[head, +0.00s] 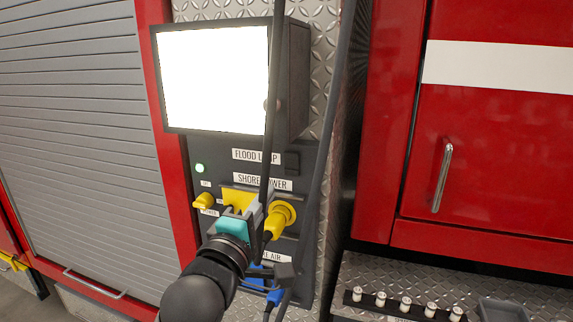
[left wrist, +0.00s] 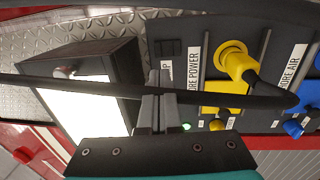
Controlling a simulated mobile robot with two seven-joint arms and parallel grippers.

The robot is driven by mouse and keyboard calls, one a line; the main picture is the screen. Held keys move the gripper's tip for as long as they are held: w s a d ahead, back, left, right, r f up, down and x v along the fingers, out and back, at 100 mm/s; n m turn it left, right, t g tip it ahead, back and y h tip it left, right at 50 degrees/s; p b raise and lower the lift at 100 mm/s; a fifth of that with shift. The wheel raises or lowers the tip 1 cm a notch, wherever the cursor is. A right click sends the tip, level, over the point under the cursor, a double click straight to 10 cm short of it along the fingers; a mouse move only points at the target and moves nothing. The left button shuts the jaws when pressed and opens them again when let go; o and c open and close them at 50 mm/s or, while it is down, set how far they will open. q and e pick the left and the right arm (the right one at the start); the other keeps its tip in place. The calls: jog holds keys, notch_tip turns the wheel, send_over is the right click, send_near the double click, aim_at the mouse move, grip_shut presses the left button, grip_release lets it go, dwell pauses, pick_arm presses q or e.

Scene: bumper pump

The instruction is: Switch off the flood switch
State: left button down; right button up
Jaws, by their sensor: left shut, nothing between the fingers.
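The flood switch (head: 292,162) is a small black rocker to the right of the FLOOD LAMP label (head: 256,156) on the dark panel. It also shows in the left wrist view (left wrist: 167,48), just beyond the fingertips. The flood lamp (head: 215,80) above it glows bright white. My left gripper (head: 258,197) is shut and empty, below the switch and in front of the SHORE POWER area. Its grey fingers show together in the left wrist view (left wrist: 159,76). I cannot tell the gap between fingertips and switch. My right gripper is not in view.
Black cables (head: 325,160) hang in front of the panel, one crossing close to my left gripper. A yellow plug (head: 279,217) sits in the shore power socket, with a blue air fitting (head: 258,290) below. A green light (head: 199,168) is lit. A red cabinet (head: 490,150) stands right.

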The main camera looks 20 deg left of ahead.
aim_at(291, 159)
pick_arm(q)
jog(key=w, duration=0.3)
jog(key=w+r+p, duration=0.1)
jog(key=w, duration=0.3)
jog(key=w+p, duration=0.1)
jog(key=w, duration=0.2)
jog(key=shift+w+d+r, duration=0.15)
jog(key=shift+w+r, duration=0.05)
jog(key=shift+w, duration=0.55)
